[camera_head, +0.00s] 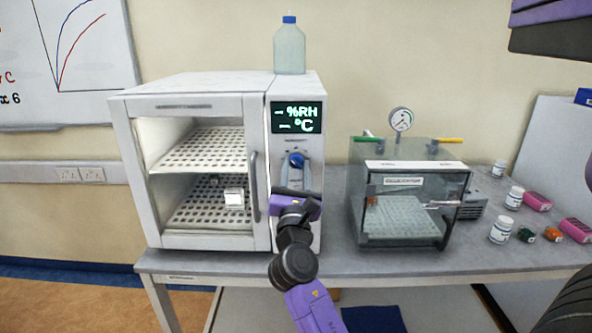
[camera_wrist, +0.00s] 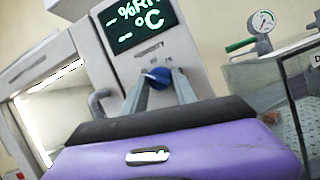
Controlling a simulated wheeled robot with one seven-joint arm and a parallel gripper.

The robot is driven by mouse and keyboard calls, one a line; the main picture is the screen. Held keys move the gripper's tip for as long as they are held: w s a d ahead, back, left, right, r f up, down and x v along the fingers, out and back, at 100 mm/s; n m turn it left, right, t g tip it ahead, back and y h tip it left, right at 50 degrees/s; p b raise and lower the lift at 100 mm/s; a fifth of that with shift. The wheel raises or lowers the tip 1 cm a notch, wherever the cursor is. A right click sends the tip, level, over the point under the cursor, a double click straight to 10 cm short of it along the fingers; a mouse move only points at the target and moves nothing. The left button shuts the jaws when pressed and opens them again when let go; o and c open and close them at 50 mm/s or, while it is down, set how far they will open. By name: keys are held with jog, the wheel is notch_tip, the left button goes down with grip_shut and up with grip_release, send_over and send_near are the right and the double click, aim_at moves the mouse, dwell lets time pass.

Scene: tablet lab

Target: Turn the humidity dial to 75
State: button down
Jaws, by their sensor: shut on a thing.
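The humidity dial (camera_head: 296,160) is a blue knob on the front panel of the white climate chamber (camera_head: 190,83), below its display (camera_head: 297,117). It also shows in the wrist view (camera_wrist: 159,76), under a "humidity" label. My gripper (camera_head: 296,168) is at the panel with its grey fingers on either side of the dial, shut on it. In the wrist view the fingers (camera_wrist: 160,84) reach up to the dial and hide part of it. The display shows "%RH" and "°C" with dashes and no number. The dial's scale marks are too small to read.
The chamber door with its handle (camera_head: 254,187) is left of my gripper. A bottle (camera_head: 289,49) stands on top of the chamber. A clear vacuum box (camera_head: 408,210) with a gauge (camera_head: 401,119) is to the right. Small bottles (camera_head: 501,229) and coloured items stand further right.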

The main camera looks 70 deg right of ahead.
jog(key=shift+m, duration=0.4)
jog(key=m+g+b, duration=0.2)
jog(key=m, duration=0.1)
jog(key=shift+w+a+f+m+h, duration=0.1)
jog(key=shift+w+m+h, duration=0.1)
jog(key=shift+m+h, duration=0.1)
jog(key=m+g+b, duration=0.1)
jog(key=m+g, duration=0.1)
jog(key=m, duration=0.1)
jog(key=m+g+b, duration=0.1)
jog(key=m, duration=0.3)
jog(key=shift+w+r+g+b, duration=0.2)
jog(key=shift+g+b, duration=0.1)
jog(key=shift+g, duration=0.1)
jog(key=m, duration=0.2)
jog(key=m+g+y, duration=0.1)
jog(key=m, duration=0.1)
jog(key=m+g+y, duration=0.1)
jog(key=m, duration=0.1)
jog(key=shift+r+m, duration=0.25)
jog(key=shift+m, duration=0.05)
jog(key=shift+r+m+g+y, duration=0.1)
jog(key=shift+m+g+y, duration=0.4)
jog(key=shift+m, duration=1.5)
jog(key=shift+y, duration=0.3)
jog(key=c, duration=1)
grip_release()
jog(key=shift+a, duration=0.1)
